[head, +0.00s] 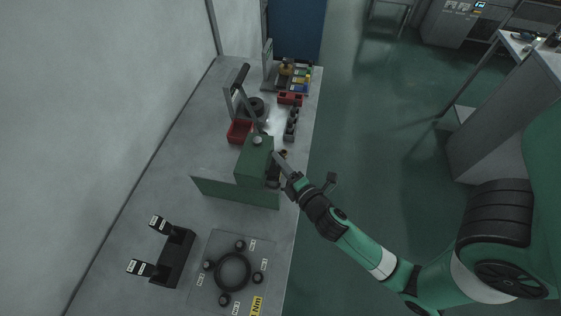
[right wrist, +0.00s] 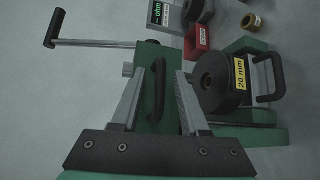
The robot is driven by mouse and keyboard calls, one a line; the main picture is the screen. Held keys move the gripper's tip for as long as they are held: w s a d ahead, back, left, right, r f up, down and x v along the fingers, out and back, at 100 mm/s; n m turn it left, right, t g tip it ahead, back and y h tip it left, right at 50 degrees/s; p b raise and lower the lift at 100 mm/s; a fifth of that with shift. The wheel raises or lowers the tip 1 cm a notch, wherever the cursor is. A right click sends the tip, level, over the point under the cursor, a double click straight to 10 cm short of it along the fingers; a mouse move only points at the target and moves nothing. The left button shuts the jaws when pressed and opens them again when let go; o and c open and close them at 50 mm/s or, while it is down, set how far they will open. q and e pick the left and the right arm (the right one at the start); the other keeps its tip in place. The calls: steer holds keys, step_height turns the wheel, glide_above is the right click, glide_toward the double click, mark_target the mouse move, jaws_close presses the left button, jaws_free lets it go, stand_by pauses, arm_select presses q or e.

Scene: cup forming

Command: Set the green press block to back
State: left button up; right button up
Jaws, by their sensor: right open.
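The green press block (head: 253,162) stands near the right edge of the bench, beside a long green plate (head: 235,190). In the right wrist view the press block (right wrist: 156,65) fills the middle, with a black bar handle (right wrist: 155,92) on its near face. A lever with a black grip (right wrist: 54,28) sticks out to the left there. My right gripper (head: 275,163) is at the block's right side. Its open fingers (right wrist: 161,85) stand on both sides of the black handle, with gaps visible; I cannot tell any contact. My left gripper is not in view.
A black "20 mm" disc (right wrist: 222,78) sits close to the right of my right fingers. A red bin (head: 240,131) and several small parts stand behind the block. A plate with a black ring (head: 233,271) and a black label stand (head: 174,258) are in front.

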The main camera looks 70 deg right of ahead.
steer(key=shift+c, duration=0.3)
jaws_close()
stand_by(1.1)
